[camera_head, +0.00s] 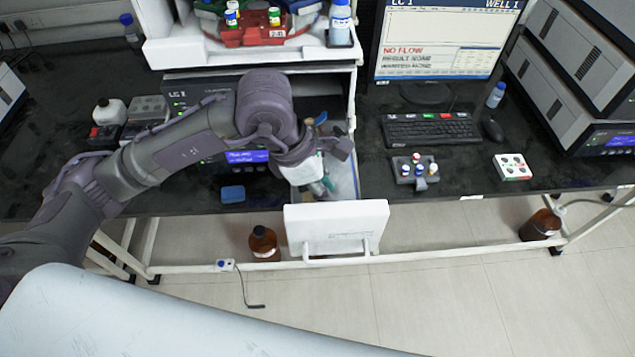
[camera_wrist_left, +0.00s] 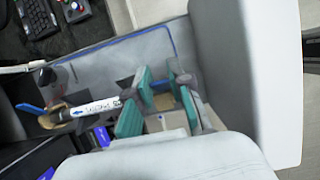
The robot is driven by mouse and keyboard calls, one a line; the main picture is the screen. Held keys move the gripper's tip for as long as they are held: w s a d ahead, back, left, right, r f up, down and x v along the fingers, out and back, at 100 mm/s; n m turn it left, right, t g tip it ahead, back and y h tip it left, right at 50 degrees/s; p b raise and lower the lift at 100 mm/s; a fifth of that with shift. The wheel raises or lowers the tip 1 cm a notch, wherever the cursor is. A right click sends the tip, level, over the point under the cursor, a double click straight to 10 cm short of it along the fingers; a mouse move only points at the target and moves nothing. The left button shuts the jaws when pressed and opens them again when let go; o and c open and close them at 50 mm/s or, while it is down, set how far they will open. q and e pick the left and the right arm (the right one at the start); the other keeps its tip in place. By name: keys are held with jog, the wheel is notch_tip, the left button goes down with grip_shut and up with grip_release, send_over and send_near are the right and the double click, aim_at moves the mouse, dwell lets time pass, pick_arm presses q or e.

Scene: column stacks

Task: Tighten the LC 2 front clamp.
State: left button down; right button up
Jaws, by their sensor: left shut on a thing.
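The open column drawer of the LC 2 unit shows its white front (camera_head: 337,226) below the bench edge in the head view. In the wrist view a white column (camera_wrist_left: 92,110) with a blue arrow and dark lettering lies in the drawer. A brown clamp (camera_wrist_left: 52,114) with a blue lever sits at its far end. My left gripper (camera_wrist_left: 160,100) has its teal-padded fingers around the column's near end, shut on the front clamp there, which the fingers mostly hide. The head view shows my left gripper (camera_head: 325,187) low inside the drawer. My right gripper is not in view.
A keyboard (camera_head: 430,130), a grey vial holder (camera_head: 416,170) and a white vial tray (camera_head: 512,166) stand right of the drawer. A blue block (camera_head: 232,194) lies left of it. A brown bottle (camera_head: 264,243) stands below. The drawer walls are close around my gripper.

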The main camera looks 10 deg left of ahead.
pick_arm(q)
jog(key=shift+w+d+f+g+y+b, duration=0.1)
jog(key=shift+d+f+g+y+b, duration=0.15)
jog(key=shift+y, duration=0.45)
jog(key=shift+w+d+f+g+y+b, duration=0.15)
jog(key=shift+d+y+b, duration=0.2)
jog(key=shift+y, duration=0.35)
jog(key=shift+s+d+f+g+y+b, duration=0.1)
jog(key=shift+d+f+g+y+b, duration=0.2)
jog(key=shift+y, duration=0.4)
jog(key=shift+a+r, duration=0.1)
jog(key=shift+a, duration=0.05)
jog(key=c, duration=1)
grip_release()
jog(key=shift+c, duration=0.2)
notch_tip(320, 180, up, 12)
